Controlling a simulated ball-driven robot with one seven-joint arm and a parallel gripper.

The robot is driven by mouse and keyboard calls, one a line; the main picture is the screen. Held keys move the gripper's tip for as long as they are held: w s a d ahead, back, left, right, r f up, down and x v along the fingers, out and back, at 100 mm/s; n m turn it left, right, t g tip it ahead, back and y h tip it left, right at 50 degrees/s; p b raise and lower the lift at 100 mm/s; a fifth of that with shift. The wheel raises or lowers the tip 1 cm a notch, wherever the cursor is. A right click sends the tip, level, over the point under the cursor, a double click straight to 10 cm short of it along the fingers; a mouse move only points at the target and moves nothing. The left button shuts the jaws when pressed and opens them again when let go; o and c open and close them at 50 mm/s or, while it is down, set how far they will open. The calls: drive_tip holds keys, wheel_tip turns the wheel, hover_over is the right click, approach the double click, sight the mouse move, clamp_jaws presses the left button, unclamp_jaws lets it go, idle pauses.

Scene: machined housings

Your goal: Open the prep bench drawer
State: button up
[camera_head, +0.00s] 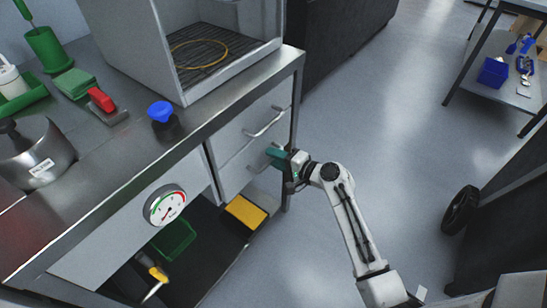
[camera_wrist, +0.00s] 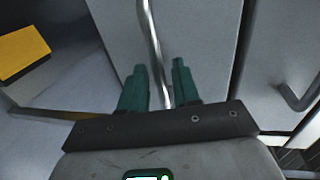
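The steel prep bench (camera_head: 120,185) has two grey drawer fronts at its right end, each with a bar handle. The upper drawer handle (camera_head: 268,122) is free, and both fronts look closed. My gripper (camera_head: 274,155), with green fingers, is at the lower drawer front (camera_head: 236,172). In the wrist view, a curved metal handle (camera_wrist: 152,35) runs down between the two fingertips of my gripper (camera_wrist: 159,75). The fingers stand apart with small gaps beside the bar, so the gripper looks open around it. The head view hides most of the lower handle behind the gripper.
A yellow-topped dark box (camera_head: 246,211) sits on the low shelf beside the drawers. A dial gauge (camera_head: 165,205) is on the bench front. The floor (camera_head: 350,110) to the right is clear. A cart with a wheel (camera_head: 460,210) stands at the far right.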

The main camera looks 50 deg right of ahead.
drive_tip(key=shift+w, duration=0.4)
clamp_jaws()
idle(0.4)
